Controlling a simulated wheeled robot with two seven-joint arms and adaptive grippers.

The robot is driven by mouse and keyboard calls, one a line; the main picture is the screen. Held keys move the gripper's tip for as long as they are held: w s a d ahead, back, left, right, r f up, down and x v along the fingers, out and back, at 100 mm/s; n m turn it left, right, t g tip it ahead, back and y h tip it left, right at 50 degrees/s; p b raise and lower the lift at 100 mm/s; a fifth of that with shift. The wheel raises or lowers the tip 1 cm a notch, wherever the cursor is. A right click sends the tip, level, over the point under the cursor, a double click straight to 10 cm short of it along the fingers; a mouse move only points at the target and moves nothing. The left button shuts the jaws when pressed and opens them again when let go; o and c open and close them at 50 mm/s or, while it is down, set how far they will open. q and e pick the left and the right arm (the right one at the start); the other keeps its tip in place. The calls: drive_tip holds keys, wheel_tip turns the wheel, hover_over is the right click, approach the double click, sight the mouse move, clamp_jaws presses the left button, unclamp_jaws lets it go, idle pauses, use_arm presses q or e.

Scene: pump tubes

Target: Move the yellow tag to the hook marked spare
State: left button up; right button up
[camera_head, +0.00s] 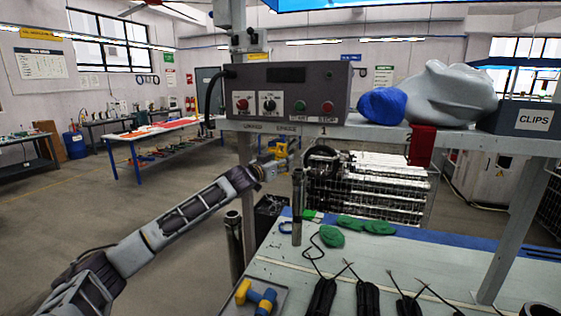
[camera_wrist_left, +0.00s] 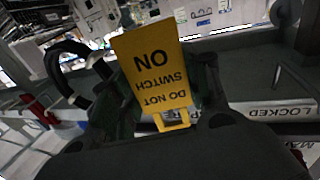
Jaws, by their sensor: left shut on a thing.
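The yellow tag (camera_head: 279,149), printed "DO NOT SWITCH ON", is held in my left gripper (camera_head: 274,160), just below the shelf's front edge. In the left wrist view the tag (camera_wrist_left: 152,70) stands between the fingers, its text upside down, with its narrow end toward the gripper. The gripper is shut on it. In the same view a white label reading "LOCKED" (camera_wrist_left: 290,112) is to the right of the tag. I cannot make out the hooks or whether the tag touches one. My right gripper is not in view.
A control box (camera_head: 290,92) with buttons and a black cable stands on the shelf above the gripper. A metal post (camera_head: 297,207) stands on the bench below, near green pieces (camera_head: 365,226).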

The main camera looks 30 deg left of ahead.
use_arm(q)
drive_tip(key=w, duration=0.1)
drive_tip(key=w+p, duration=0.1)
drive_tip(key=f+p, duration=0.1)
drive_tip(key=shift+w+a, duration=0.3)
drive_tip(key=shift+w, duration=0.1)
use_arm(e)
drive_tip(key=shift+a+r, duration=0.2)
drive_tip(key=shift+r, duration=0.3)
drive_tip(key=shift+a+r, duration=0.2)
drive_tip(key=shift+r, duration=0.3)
use_arm(q)
drive_tip(key=shift+f, duration=0.15)
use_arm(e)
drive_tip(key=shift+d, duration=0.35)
use_arm(q)
drive_tip(key=o, duration=1.1)
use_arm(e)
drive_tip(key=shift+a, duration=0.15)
